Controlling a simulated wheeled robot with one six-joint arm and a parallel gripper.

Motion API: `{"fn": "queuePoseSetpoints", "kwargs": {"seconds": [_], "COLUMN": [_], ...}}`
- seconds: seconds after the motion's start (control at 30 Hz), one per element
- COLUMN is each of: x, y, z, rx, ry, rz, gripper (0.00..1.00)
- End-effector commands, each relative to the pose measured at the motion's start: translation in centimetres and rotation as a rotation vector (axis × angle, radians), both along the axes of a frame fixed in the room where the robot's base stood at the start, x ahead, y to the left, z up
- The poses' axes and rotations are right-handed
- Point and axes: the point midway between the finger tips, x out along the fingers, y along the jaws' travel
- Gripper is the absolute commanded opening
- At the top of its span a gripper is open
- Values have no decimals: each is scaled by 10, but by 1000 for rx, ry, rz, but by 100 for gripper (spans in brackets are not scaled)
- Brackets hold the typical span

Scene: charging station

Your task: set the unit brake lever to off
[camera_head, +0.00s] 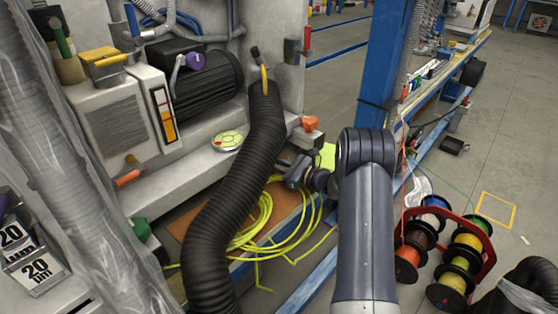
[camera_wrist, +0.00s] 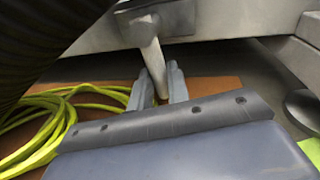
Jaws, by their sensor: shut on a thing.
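A pale grey lever (camera_wrist: 148,42) hangs down from the light unit edge in the wrist view, tilted slightly to the right; it looks like the unit brake lever. My gripper (camera_wrist: 160,82) has one finger on each side of its lower end and is shut on it. In the head view my gripper (camera_head: 299,171) is low in front of the unit's ledge, beside the black hose. The lever cannot be made out there, and the fingertips are hard to see.
A thick black corrugated hose (camera_head: 232,180) runs down left of my gripper. Yellow cable (camera_head: 262,218) lies coiled on a brown board below. An orange knob (camera_head: 309,123) sits above on the ledge. A red rack of cable spools (camera_head: 489,252) stands at right.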

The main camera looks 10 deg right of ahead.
Motion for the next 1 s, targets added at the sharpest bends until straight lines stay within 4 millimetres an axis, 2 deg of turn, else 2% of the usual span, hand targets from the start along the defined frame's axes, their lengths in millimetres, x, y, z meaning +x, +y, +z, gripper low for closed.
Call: {"fn": "queuePoseSetpoints", "kwargs": {"seconds": [0.3,0.83,0.87,1.0], "x": [-4,-4,-4,-4], "y": [4,5,5,5], "z": [-1,-2,-2,-1], "rx": [95,115,113,113], "ry": [66,78,78,76], "rz": [0,0,0,0], "gripper": [0,0,18,30]}}
